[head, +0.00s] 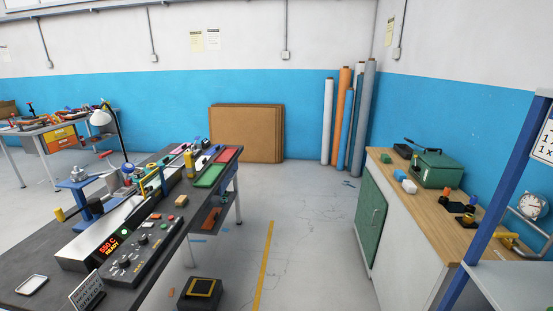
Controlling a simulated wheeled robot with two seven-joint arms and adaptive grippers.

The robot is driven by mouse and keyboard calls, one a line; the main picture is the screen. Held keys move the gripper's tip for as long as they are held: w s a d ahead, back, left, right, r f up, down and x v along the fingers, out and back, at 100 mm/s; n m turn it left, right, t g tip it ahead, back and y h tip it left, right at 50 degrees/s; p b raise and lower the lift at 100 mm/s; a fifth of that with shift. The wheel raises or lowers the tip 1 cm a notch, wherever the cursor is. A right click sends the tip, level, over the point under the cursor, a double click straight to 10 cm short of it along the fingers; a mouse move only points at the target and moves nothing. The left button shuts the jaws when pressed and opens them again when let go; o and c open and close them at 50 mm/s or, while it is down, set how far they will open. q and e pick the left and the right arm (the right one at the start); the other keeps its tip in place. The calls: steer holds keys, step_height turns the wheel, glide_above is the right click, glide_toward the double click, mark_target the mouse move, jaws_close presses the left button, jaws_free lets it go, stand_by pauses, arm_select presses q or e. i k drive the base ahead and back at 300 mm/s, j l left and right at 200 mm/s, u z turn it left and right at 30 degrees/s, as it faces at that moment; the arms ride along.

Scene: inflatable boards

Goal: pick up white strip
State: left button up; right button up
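A long dark workbench (60,262) runs from the lower left toward the middle.
A heating machine with a red display (108,246) and a control box (138,256) stand on the workbench. A black box (200,292) sits on the floor. A wooden-topped cabinet (440,215) and blue rack post (505,205) stand right.

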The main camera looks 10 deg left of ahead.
mark_target(200, 161)
steer(key=i, duration=2.35)
steer(key=i+u, duration=0.2)
steer(key=i, duration=0.2)
steer(key=i+l+u, duration=0.2)
steer(key=i, duration=0.2)
steer(key=i+u, duration=0.3)
steer(key=i+l+u, duration=0.1)
steer(key=i+u, duration=0.2)
steer(key=i, duration=0.15)
